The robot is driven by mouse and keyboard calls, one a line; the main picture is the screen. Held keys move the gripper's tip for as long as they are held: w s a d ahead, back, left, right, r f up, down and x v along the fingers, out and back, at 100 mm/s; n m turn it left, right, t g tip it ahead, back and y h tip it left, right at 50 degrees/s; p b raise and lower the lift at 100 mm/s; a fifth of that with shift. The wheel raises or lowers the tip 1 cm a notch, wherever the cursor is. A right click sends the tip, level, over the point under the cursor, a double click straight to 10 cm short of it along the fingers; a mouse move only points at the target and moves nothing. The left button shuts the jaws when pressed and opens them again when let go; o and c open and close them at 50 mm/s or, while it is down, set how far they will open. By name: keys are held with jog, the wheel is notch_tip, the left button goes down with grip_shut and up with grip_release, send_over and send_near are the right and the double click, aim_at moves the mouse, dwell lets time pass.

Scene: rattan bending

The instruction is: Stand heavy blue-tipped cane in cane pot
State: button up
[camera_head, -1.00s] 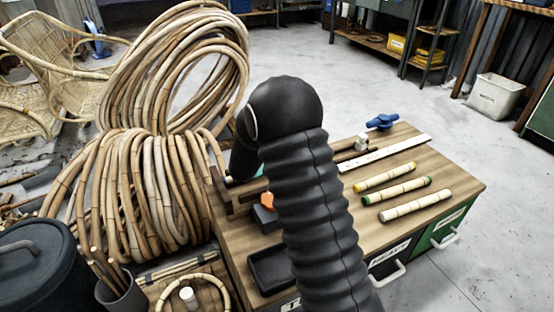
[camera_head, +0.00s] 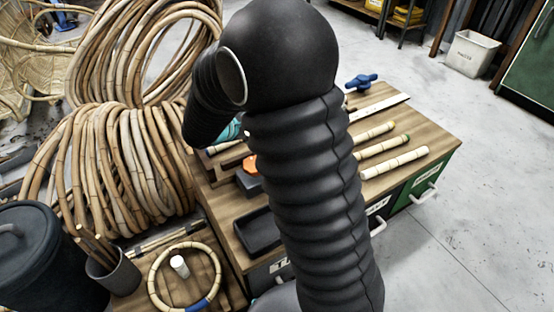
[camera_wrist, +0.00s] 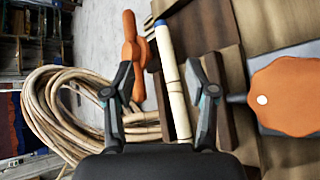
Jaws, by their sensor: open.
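A pale cane with a blue tip (camera_wrist: 172,80) lies in a wooden rack (camera_wrist: 153,92) in the wrist view, its blue end at the top. My gripper (camera_wrist: 165,72) is open, with one finger on each side of the cane and gaps between fingers and cane. In the head view my arm hides most of the gripper and the rack. A grey pot (camera_head: 115,280) with several thin canes standing in it is at the lower left of the head view.
Three short canes (camera_head: 384,150) lie on the bench top (camera_head: 425,143) at the right. Big rattan coils (camera_head: 115,165) stand left of the bench. A black tray (camera_head: 258,233) and an orange-topped tool (camera_head: 250,165) are near my arm. A cane ring (camera_head: 157,302) lies beside the pot.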

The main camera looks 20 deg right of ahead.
jog(key=s+d+r+m+g+y, duration=0.1)
jog(key=s+d+r+m+g, duration=0.2)
jog(key=s, duration=0.6)
jog(key=s+d+r+m+g+y, duration=0.1)
jog(key=s+d+r+m+y, duration=0.15)
jog(key=s+r+m, duration=0.5)
jog(key=s+a+m+t+y, duration=0.1)
jog(key=s+a+m+y, duration=0.1)
jog(key=s, duration=0.6)
jog(key=s+a+r+m+y, duration=0.1)
jog(key=s+a+m+y, duration=0.1)
jog(key=s, duration=0.6)
jog(key=shift+a+t+y, duration=0.4)
jog(key=shift+a+y, duration=0.15)
jog(key=shift+a, duration=0.15)
jog(key=shift+s, duration=0.1)
